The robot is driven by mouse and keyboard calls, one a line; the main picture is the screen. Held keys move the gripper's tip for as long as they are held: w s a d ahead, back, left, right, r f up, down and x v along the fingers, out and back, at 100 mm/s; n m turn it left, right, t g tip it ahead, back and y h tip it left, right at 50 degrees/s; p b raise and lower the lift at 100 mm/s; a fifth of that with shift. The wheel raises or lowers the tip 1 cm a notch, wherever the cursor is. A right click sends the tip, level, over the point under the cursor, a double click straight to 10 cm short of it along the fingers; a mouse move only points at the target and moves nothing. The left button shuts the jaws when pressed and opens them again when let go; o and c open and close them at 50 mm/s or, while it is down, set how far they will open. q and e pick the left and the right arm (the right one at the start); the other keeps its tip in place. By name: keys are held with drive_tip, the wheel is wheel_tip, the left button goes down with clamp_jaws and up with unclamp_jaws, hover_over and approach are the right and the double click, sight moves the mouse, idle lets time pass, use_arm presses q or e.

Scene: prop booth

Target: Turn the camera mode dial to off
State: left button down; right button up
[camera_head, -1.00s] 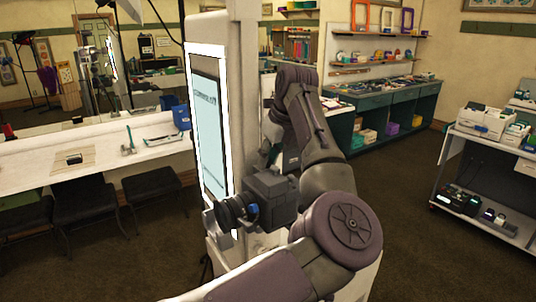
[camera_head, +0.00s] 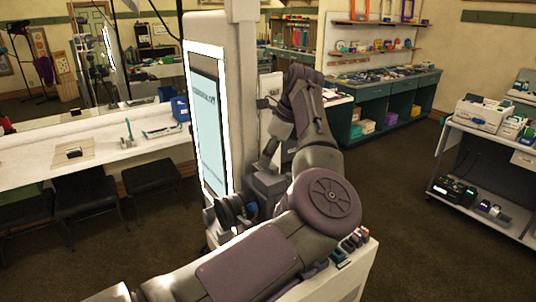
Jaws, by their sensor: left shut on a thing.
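A dark boxy camera (camera_head: 268,186) with a round black lens (camera_head: 232,209) and a small blue part is in the middle of the head view, beside the booth's tall lit screen. My left arm comes in from the lower left, bends at a round purple joint and folds back behind the camera. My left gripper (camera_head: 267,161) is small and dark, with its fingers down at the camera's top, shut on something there. The mode dial is too small and covered to make out, so its setting cannot be told. My right gripper is not in view.
The white booth column with its screen (camera_head: 207,125) stands close left of the camera. A small white ledge with several small items (camera_head: 352,243) is in front of it. A long counter (camera_head: 100,150) with stools is at left, a loaded cart (camera_head: 490,130) at right. Floor between is clear.

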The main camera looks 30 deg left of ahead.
use_arm(q)
drive_tip(key=c, duration=0.9)
unclamp_jaws()
drive_tip(key=shift+c, duration=0.2)
drive_tip(key=v, duration=0.7)
drive_tip(key=shift+r, duration=0.4)
drive_tip(key=shift+w+d, duration=0.1)
drive_tip(key=shift+w, duration=0.05)
drive_tip(key=shift+f, duration=0.1)
